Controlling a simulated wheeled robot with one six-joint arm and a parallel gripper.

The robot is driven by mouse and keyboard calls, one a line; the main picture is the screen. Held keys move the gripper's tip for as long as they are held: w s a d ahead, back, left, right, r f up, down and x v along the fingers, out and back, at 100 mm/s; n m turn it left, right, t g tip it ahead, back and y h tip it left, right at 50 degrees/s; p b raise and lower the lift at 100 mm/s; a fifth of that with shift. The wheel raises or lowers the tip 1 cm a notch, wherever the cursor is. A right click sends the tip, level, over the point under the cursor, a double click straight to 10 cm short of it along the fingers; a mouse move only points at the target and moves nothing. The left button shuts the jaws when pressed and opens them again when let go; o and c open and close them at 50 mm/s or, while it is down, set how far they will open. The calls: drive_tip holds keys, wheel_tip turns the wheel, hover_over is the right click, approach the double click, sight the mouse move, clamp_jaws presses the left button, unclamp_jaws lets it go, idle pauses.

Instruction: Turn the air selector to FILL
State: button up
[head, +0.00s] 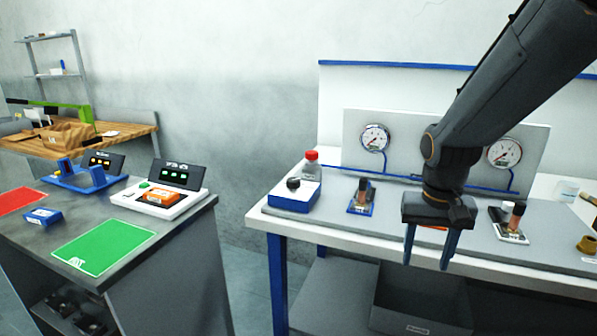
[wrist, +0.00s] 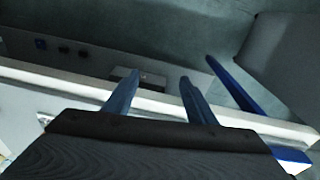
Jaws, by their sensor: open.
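My gripper (head: 427,264) is open and empty, with its two blue fingers pointing down over the bench's front edge. The fingers also show apart in the wrist view (wrist: 160,78). On the bench to the left of my gripper stands a blue-based fitting with an upright dark and brown handle (head: 363,192). To the right stands a similar fitting on a white base (head: 512,225). No FILL label is readable, so I cannot tell which fitting is the air selector or how it is set. An orange patch on the bench is mostly hidden behind my gripper.
Two gauges (head: 375,138) (head: 504,153) sit on the grey back panel above blue pipes. A blue box with a black knob (head: 295,199) and a red-capped bottle (head: 311,166) stand at the bench's left end. A separate counter holds a green mat (head: 104,246).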

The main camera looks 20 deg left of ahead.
drive_tip(key=w+a+r+t+p, duration=0.1)
drive_tip(key=w+a+r, duration=0.2)
drive_tip(key=w+a, duration=0.4)
drive_tip(key=w+a+r+p, duration=0.1)
drive_tip(key=w+a+r, duration=0.35)
drive_tip(key=a, duration=0.45)
drive_tip(key=m+t+p, duration=0.1)
drive_tip(key=t+p, duration=0.1)
approach(293, 180)
drive_tip(key=shift+p+x, duration=0.8)
drive_tip(key=shift+x, duration=3.45)
drive_tip(key=shift+w, duration=0.1)
drive_tip(key=c, duration=1)
drive_tip(key=shift+c, duration=0.2)
